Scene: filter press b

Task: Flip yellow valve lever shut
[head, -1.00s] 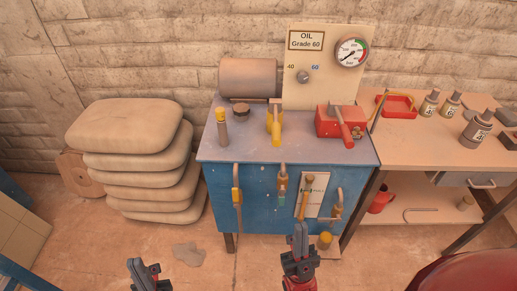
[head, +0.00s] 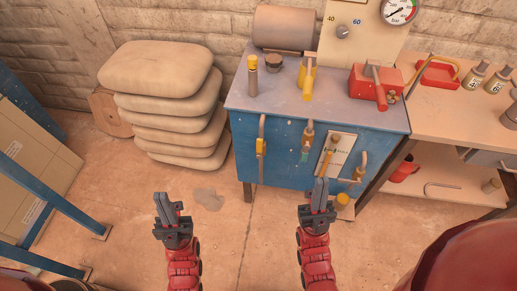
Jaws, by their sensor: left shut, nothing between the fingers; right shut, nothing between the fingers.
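The yellow valve lever (head: 308,82) is on top of the blue machine (head: 240,104), near the middle, with its handle toward the front edge. A second yellow-handled fitting (head: 261,147) is on a pipe at the machine's front left, so I cannot be sure which one the task names. My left gripper (head: 166,207) is shut and empty over the floor, left of the machine. My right gripper (head: 319,193) is shut and empty in front of the machine's lower front, apart from both yellow parts.
A red valve box (head: 362,88) with a red handle sits right of the yellow lever. A yellow-capped bottle (head: 252,77) stands left of it. Stacked sacks (head: 155,72) are at the left, and a workbench (head: 450,115) adjoins at the right. The floor in front is clear.

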